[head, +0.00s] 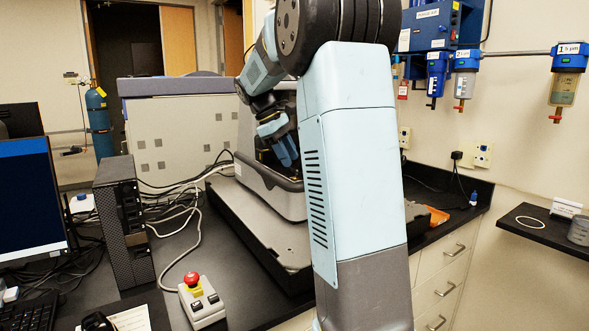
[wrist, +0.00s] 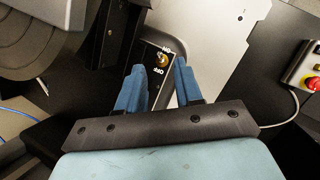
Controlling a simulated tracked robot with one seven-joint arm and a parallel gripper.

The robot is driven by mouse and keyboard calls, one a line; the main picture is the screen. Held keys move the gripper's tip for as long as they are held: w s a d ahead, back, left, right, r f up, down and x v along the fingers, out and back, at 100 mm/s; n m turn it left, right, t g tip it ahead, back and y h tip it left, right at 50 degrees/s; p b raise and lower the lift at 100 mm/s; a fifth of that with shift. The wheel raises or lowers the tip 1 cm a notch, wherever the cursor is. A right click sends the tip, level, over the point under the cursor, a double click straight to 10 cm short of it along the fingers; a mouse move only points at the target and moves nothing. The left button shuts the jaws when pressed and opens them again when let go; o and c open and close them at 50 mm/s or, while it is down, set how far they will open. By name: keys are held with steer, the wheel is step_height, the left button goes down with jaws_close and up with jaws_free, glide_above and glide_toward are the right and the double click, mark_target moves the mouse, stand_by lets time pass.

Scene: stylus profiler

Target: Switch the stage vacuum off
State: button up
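The vacuum switch (wrist: 161,60) is a small brass toggle on a dark panel, with ON and OFF labels on either side, in the wrist view. Its lever position is too small to tell. My gripper (wrist: 160,68) has its two blue fingers apart, one on each side of the switch panel, with nothing held between them. In the head view my gripper (head: 286,150) reaches down into the grey profiler (head: 262,190). The switch is hidden there.
A red emergency-stop button box (head: 201,300) sits on the bench in front of the profiler, with cables beside it. A black computer tower (head: 125,225) and a monitor (head: 30,200) stand at left.

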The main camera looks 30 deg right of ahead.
mark_target(297, 173)
steer(key=shift+x, duration=2.35)
steer(key=shift+c, duration=0.3)
jaws_close()
